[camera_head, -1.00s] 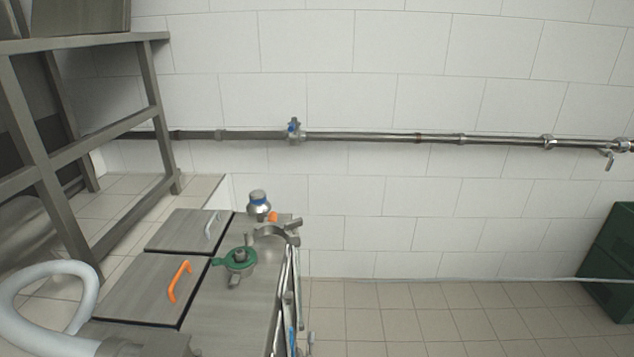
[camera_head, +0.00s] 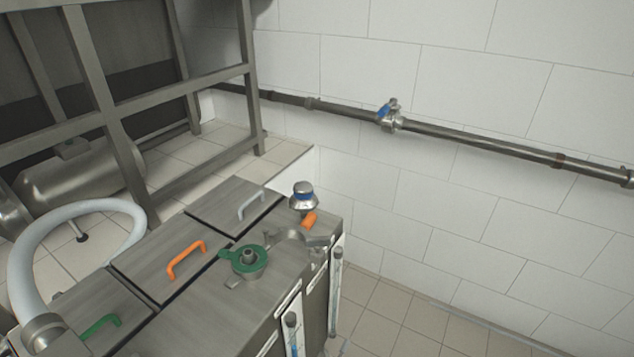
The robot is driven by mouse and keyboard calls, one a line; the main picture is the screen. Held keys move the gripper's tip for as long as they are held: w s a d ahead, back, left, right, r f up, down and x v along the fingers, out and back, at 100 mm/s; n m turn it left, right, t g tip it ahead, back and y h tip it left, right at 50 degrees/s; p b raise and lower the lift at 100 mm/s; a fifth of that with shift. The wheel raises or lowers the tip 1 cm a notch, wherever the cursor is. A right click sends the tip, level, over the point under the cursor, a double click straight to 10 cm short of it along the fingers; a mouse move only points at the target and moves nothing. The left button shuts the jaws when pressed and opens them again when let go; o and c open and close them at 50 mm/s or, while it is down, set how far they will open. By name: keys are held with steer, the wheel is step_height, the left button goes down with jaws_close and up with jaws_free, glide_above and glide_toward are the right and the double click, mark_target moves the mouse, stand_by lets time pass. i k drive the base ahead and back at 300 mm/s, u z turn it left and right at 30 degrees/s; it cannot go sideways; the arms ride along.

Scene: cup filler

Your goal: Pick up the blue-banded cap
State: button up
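The blue-banded cap (camera_head: 303,196) stands at the far right corner of the steel cabinet top (camera_head: 283,285). It is a silvery, rounded piece with a dark top and a blue band around its middle. A short orange part (camera_head: 309,219) sits just in front of it, and a curved steel bracket lies nearby. What the cap rests on cannot be made out clearly. My gripper is not in view.
The cabinet top has lids with a grey handle (camera_head: 251,204), an orange handle (camera_head: 186,259) and a green handle (camera_head: 100,326). A green valve fitting (camera_head: 245,259) sits on top. A white hose (camera_head: 72,213) loops at left. A steel frame (camera_head: 107,110) stands behind; tiled floor is free at right.

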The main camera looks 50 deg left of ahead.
mark_target(303, 199)
steer(key=u, duration=0.55)
steer(key=i, duration=1.15)
steer(key=u, duration=0.8)
steer(key=k, duration=0.9)
steer(key=u, duration=0.15)
steer(key=i, duration=0.9)
steer(key=z, duration=0.1)
